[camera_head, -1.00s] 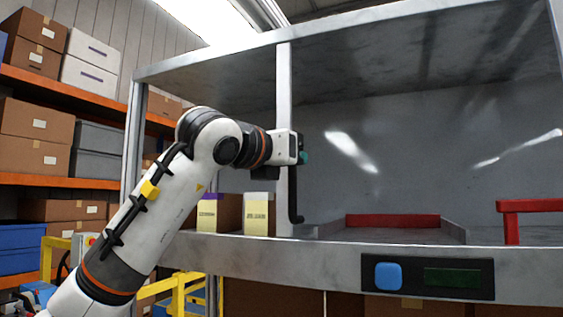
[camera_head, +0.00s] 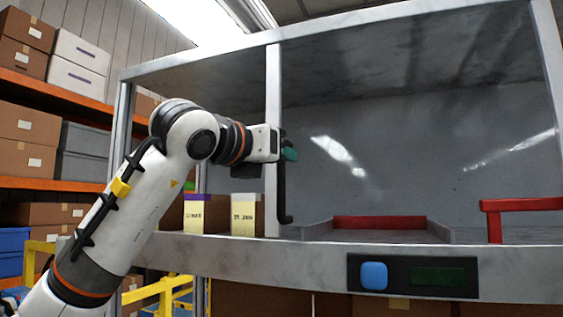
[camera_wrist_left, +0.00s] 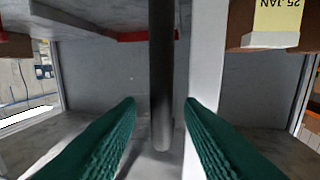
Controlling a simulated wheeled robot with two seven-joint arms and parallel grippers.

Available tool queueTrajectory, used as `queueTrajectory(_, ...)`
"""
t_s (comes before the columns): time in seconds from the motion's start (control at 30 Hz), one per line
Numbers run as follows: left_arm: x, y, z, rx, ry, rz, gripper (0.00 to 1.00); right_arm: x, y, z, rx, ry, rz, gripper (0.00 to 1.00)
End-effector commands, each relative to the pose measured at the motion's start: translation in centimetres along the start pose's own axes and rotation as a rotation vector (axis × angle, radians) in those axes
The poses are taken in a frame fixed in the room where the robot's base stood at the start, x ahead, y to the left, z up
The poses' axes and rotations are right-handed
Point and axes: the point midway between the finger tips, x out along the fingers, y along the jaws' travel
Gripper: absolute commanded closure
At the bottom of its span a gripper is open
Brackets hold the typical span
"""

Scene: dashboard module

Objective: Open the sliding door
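The sliding door's pale upright edge (camera_head: 272,135) stands left of centre in the head view, between the cabinet's left post and its wide right part. A dark bar handle (camera_head: 282,205) runs down its right side, with its lower end bent. In the left wrist view the handle (camera_wrist_left: 161,75) stands upright between two green fingertips. My left gripper (camera_head: 287,148) is at the handle's upper part. The wrist view shows its fingers (camera_wrist_left: 160,115) apart, with gaps on both sides of the handle. My right gripper is in neither view.
Two labelled boxes (camera_head: 244,215) stand left of the door edge. A red-edged tray (camera_head: 380,222) lies inside to the right, near a red bar (camera_head: 520,205). A blue button (camera_head: 373,275) is on the front ledge. Loaded shelves (camera_head: 40,180) stand at the left.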

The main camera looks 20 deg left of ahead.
Motion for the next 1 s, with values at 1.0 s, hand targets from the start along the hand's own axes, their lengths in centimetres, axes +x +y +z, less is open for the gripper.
queueTrajectory(1.0,-9.9,0.0,0.1,0.001,0.000,-0.001,0.66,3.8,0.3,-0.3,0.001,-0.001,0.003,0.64)
